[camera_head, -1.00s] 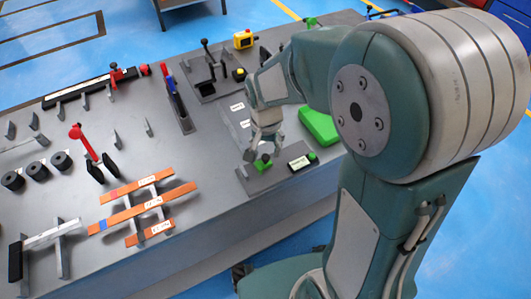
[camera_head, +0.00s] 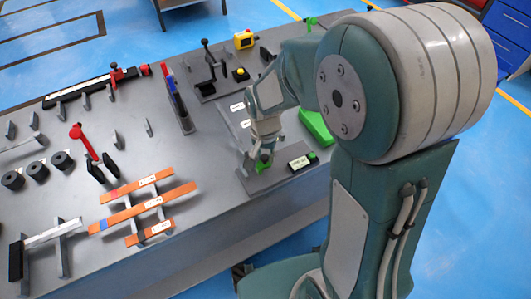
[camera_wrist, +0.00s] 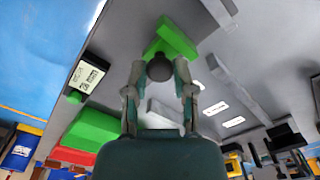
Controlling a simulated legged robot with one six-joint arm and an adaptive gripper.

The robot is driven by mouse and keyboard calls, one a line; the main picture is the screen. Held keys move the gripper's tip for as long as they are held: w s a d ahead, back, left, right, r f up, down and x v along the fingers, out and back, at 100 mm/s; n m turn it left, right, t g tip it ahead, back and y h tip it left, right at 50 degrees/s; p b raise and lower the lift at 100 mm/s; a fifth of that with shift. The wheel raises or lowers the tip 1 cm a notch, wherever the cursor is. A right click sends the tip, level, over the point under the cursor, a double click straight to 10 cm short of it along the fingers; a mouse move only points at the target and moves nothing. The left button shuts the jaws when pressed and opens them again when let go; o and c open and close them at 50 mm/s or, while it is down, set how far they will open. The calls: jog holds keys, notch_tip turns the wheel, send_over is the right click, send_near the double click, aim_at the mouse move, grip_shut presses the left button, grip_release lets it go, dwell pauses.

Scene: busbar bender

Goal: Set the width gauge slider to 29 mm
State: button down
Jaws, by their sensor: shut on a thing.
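The green slider (camera_wrist: 172,38) of the width gauge carries a round dark knob (camera_wrist: 159,69). In the wrist view my gripper (camera_wrist: 159,80) has its two fingers on either side of this knob, shut on it. In the head view my gripper (camera_head: 262,150) points down at the grey gauge plate (camera_head: 275,181) near the table's front edge, and partly hides the slider. A small display (camera_wrist: 88,75) with a pale screen is on the same plate; it also shows in the head view (camera_head: 299,162). Its reading is too small to make out.
A large green block (camera_head: 316,127) lies behind the display. A red-handled tool (camera_head: 82,140) and orange bars (camera_head: 140,206) are to the left. A yellow box (camera_head: 244,40) and an upright black lever (camera_head: 206,50) stand at the back.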

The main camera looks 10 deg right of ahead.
aim_at(264, 156)
jog(key=shift+c, duration=2.3)
grip_release()
jog(key=shift+r, duration=0.1)
notch_tip(264, 156, up, 12)
